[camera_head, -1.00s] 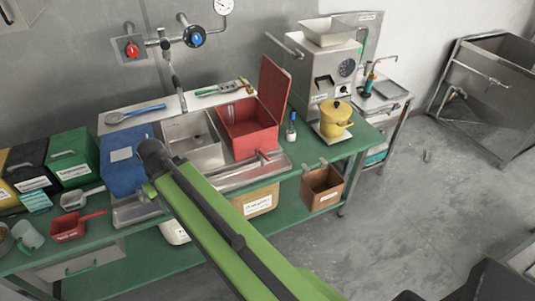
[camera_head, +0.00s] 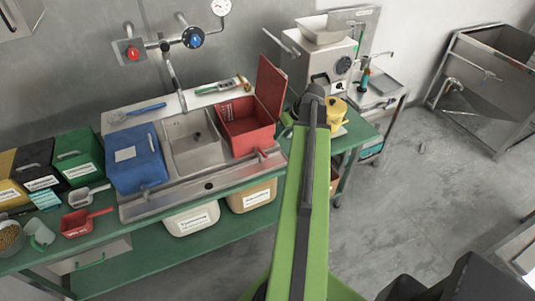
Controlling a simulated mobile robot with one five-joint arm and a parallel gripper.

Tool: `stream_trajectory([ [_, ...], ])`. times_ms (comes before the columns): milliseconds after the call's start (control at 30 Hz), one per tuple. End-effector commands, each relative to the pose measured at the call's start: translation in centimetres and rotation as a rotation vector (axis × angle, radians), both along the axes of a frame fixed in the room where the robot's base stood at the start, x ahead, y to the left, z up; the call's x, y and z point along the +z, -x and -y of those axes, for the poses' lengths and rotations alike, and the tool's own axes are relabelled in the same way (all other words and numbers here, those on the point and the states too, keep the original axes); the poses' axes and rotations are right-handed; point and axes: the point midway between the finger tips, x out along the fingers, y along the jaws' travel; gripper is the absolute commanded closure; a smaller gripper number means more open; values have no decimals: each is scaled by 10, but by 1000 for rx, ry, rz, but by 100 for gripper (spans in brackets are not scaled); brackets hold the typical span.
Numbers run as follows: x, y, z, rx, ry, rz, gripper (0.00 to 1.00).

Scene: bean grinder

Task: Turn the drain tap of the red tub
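The red tub (camera_head: 246,135) sits at the right end of the sink bench, with its red lid (camera_head: 271,86) raised on its right side. Its small red drain tap (camera_head: 262,154) sticks out low on the front wall, above the metal trough. My green arm rises from the bottom of the picture, right of the tub. Its dark end joint stands in front of the coffee grinder, right of the tub and tap. My gripper's fingers are hidden behind the arm's end, so their opening and any contact do not show.
A steel basin (camera_head: 194,143) and a blue bin (camera_head: 137,158) stand left of the tub. The metal trough (camera_head: 172,198) runs along the front. The grinder (camera_head: 324,59) and a yellow pot (camera_head: 337,106) stand to the right. Open floor (camera_head: 420,180) lies right of the bench.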

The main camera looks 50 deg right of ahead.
Motion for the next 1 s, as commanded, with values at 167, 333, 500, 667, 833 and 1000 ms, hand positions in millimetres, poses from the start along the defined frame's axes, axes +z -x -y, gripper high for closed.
stream_trajectory([
  [167,-47,-17,-3,2,1,0,66],
  [333,-83,-33,-7,2,1,-1,66],
  [500,-117,-49,-10,2,0,0,66],
  [667,-139,-61,-13,2,0,0,66],
  [833,-148,-67,-14,1,0,-1,66],
  [1000,-148,-68,-15,1,0,-1,66],
])
